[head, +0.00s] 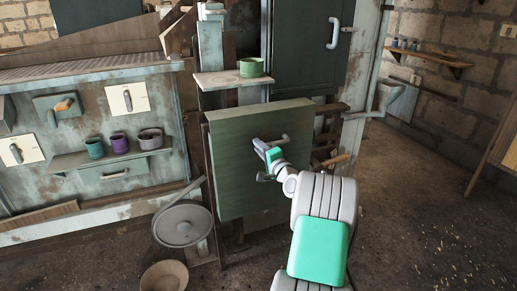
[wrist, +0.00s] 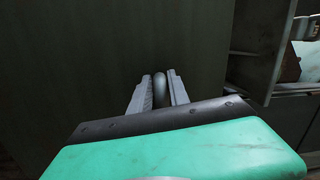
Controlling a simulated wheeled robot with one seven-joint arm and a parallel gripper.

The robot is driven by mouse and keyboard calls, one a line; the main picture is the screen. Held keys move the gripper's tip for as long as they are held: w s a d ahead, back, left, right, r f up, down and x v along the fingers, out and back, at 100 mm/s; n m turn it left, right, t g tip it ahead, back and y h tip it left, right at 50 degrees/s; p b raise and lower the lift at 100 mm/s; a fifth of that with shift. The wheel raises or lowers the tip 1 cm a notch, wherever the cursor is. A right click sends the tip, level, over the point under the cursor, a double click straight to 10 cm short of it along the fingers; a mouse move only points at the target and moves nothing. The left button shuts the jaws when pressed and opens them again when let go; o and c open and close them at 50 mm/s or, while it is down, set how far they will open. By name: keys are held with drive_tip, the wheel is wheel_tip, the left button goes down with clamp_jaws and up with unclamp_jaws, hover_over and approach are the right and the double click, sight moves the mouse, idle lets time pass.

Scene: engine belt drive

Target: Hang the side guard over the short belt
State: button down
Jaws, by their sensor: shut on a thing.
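The side guard, a large dark green box-shaped panel (head: 238,180), stands upright in front of the frame in the head view. Its dark face (wrist: 80,60) fills much of the wrist view. A grey bar handle (head: 281,139) sticks out from its upper right part. My gripper (head: 266,152) is at this handle. In the wrist view, its two fingers (wrist: 160,80) close around the rounded grey bar, one on each side. The short belt is not visible; whatever lies behind the panel is hidden. I cannot tell whether the panel rests on anything.
A small shelf with a green pot (head: 251,67) is just above the panel. The floor to the right is open.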

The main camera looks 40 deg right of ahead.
drive_tip(key=shift+f+b, duration=0.9)
drive_tip(key=shift+b, duration=0.1)
idle(0.6)
drive_tip(key=c, duration=1.2)
unclamp_jaws()
drive_tip(key=shift+f, duration=0.1)
drive_tip(key=shift+o, duration=0.2)
drive_tip(key=shift+s+f, duration=0.1)
drive_tip(key=shift+f, duration=0.3)
drive_tip(key=s+a, duration=0.4)
drive_tip(key=s, duration=1.3)
drive_tip(key=shift+r+b, duration=0.15)
drive_tip(key=shift+b, duration=0.25)
drive_tip(key=shift+s, duration=0.1)
